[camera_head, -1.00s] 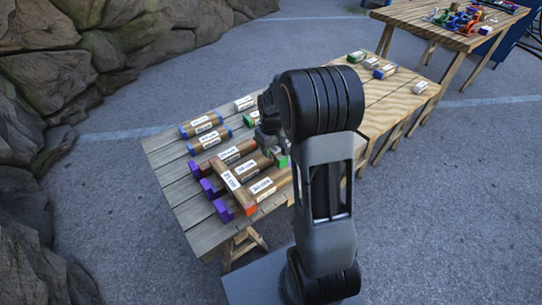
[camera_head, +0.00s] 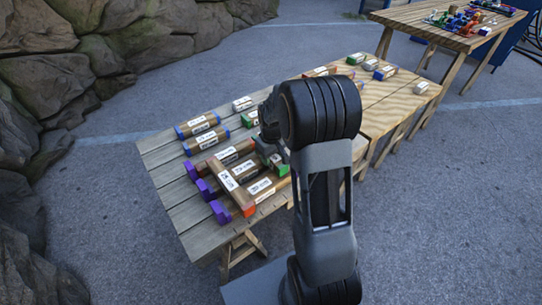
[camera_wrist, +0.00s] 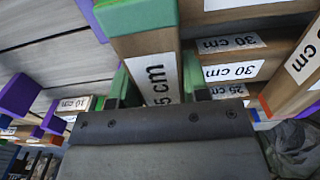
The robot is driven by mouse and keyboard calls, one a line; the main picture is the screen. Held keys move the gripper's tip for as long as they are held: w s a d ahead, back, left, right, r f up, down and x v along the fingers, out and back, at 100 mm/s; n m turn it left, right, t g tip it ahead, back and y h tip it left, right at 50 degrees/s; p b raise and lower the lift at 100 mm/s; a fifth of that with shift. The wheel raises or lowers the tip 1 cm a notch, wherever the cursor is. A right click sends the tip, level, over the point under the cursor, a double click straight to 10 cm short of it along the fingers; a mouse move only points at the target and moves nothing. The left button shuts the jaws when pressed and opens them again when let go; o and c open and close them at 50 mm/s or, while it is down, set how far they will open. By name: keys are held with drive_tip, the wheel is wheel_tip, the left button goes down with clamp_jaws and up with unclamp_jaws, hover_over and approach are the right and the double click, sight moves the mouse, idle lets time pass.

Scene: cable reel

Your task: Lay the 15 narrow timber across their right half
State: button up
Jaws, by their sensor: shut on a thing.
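Three brown timbers with purple ends (camera_head: 221,212) lie side by side on the grey plank table. A timber with an orange-red end (camera_head: 230,185) lies across their left part. My gripper (camera_head: 270,150) is over their right part, partly hidden behind my arm. In the wrist view my gripper (camera_wrist: 156,92) is shut on a narrow timber with a green end (camera_wrist: 135,17); its label ends in "5 cm". The held timber's green end (camera_head: 280,167) also shows in the head view. Whether it touches the timbers below cannot be told.
Two blue-ended timbers (camera_head: 207,140) lie behind the stack. Small labelled blocks (camera_head: 243,103) lie at the table's back edge. A lighter wooden table (camera_head: 400,103) adjoins on the right with several pieces. Another table (camera_head: 420,17) with coloured items stands farther back. Rocks (camera_head: 50,90) are at left.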

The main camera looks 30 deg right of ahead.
drive_tip(key=shift+f, duration=0.55)
idle(0.5)
drive_tip(key=o, duration=1.1)
drive_tip(key=shift+c, duration=0.2)
wheel_tip(320, 180, up, 14)
drive_tip(key=p, duration=0.2)
drive_tip(key=s+a+r+m+t+p, duration=0.1)
drive_tip(key=s+a+r+p, duration=0.4)
drive_tip(key=s+r+p, duration=0.3)
drive_tip(key=s+a+r+m+t+p, duration=0.1)
drive_tip(key=s+a+r+t+p, duration=0.1)
drive_tip(key=s+a+r+p, duration=0.3)
drive_tip(key=s+r+p, duration=0.3)
drive_tip(key=r, duration=0.2)
drive_tip(key=shift+s+r+t, duration=0.3)
drive_tip(key=shift+s, duration=0.1)
